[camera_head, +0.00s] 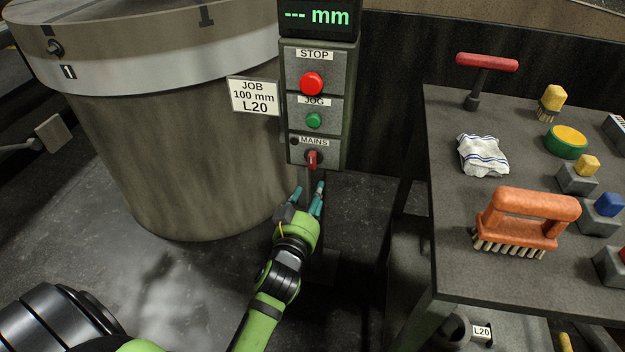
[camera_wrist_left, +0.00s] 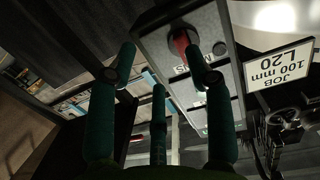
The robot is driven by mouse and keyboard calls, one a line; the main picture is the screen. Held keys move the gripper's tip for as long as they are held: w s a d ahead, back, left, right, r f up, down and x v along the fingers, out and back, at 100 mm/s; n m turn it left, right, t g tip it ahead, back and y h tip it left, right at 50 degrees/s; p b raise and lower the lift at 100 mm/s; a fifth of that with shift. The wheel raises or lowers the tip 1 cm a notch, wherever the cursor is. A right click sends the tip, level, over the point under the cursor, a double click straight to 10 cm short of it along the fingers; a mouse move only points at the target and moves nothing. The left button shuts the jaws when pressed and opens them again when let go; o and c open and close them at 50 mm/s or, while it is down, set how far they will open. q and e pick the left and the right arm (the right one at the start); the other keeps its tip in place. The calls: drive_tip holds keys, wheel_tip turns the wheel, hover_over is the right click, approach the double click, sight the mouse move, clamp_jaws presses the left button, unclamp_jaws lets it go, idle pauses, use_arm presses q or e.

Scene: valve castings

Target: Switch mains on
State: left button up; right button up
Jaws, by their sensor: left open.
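The mains switch (camera_head: 311,160) is a red handle below the MAINS label at the bottom of the grey control panel (camera_head: 347,110). It also shows in the left wrist view (camera_wrist_left: 181,42), near the top. A small dark round spot is beside the label. My left gripper (camera_head: 309,196), with teal fingers, is open and empty just below the red handle, pointing up toward it. In the left wrist view its fingers (camera_wrist_left: 158,85) are spread, and the handle shows beyond the tips. I cannot tell whether a finger touches it. My right gripper is not in view.
Above the switch are a green JOG button (camera_head: 314,121), a red STOP button (camera_head: 312,84) and a display (camera_head: 317,17) reading "--- mm". A job sign (camera_head: 254,96) and a big drum (camera_head: 180,150) are left. A table (camera_head: 455,130) with brushes, cloth and red T-handle is right.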

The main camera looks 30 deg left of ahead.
sight(314, 163)
use_arm(q)
drive_tip(key=shift+n+t+y, duration=0.3)
drive_tip(key=shift+t+y, duration=0.1)
drive_tip(key=shift+w+a+r+b, duration=0.2)
drive_tip(key=shift+w+a+r, duration=0.3)
drive_tip(key=shift+w, duration=0.55)
drive_tip(key=shift+w+a+r+b, duration=0.25)
drive_tip(key=shift+w+a+r, duration=0.25)
drive_tip(key=shift+w, duration=0.6)
drive_tip(key=shift+w+a+r+b, duration=0.2)
drive_tip(key=shift+w+a+r, duration=0.3)
drive_tip(key=shift+w, duration=0.55)
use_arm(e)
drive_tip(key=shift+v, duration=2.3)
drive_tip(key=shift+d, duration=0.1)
use_arm(q)
clamp_jaws()
